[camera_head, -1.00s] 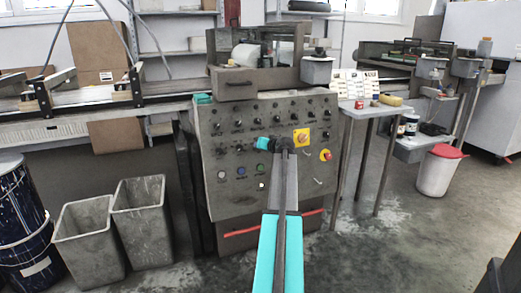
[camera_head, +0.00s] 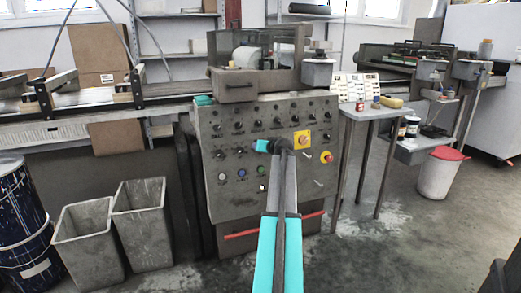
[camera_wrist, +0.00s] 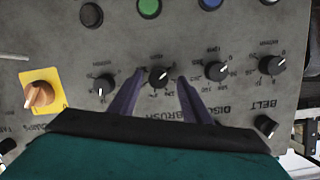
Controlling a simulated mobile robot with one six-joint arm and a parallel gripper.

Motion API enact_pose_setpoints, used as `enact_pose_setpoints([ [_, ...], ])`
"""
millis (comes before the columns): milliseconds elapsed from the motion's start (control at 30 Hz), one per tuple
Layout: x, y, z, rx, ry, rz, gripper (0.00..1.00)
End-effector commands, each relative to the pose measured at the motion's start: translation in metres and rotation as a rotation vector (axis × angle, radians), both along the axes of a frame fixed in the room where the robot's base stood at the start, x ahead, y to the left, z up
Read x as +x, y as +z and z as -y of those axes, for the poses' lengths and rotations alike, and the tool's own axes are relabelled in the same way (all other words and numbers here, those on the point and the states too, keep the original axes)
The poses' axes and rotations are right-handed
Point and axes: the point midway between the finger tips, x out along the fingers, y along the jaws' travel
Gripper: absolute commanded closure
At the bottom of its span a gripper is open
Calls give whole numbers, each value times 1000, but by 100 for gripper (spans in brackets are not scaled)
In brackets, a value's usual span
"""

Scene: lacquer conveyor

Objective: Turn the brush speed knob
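The brush speed knob (camera_wrist: 159,77) is a round black knob with a white pointer mark on the grey control panel, above an upside-down BRUSH label in the wrist view. My gripper (camera_wrist: 160,78) is open, with its two dark fingertips on either side of this knob. I cannot tell whether either finger touches it. In the head view my gripper (camera_head: 262,146) is at the panel (camera_head: 215,205), and my arm and gripper hide the knob.
Neighbouring black knobs, the disc knob (camera_wrist: 217,71) and belt knob (camera_wrist: 272,65), sit to the right in the wrist view. A yellow-plated rotary switch (camera_wrist: 40,94) is at left. Coloured buttons (camera_wrist: 149,7) are at the top edge. A side table (camera_head: 372,112) stands right of the panel.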

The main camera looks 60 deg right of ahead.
Motion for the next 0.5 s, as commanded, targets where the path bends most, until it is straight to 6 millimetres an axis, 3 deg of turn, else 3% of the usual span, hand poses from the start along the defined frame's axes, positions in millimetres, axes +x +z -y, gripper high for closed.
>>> enact_pose_setpoints([
  [500, -14, 5, -10, 3, -1, -2, 56],
])
